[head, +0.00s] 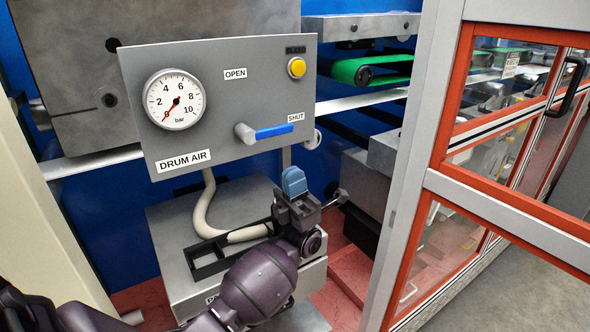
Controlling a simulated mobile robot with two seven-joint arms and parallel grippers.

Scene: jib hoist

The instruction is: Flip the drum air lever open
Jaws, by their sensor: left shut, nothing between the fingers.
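The drum air panel (215,150) is a grey plate with a round gauge, whose red needle points to the lower left, near the bottom of its scale. The drum air lever (273,131) has a blue handle lying nearly level, pointing right from a grey hub (244,133) toward the SHUT label (296,117). The OPEN label (235,74) is above the hub. My left gripper (293,180) is shut and empty, its blue fingertips pointing up. It is below the lever's right end, apart from it in the picture. My right gripper is out of view.
A yellow button (297,67) sits at the panel's upper right. A pale hose (205,205) runs down to a grey box (165,250) with a black tray (205,262) under the panel. A red-framed glazed door (452,95) stands at the right.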

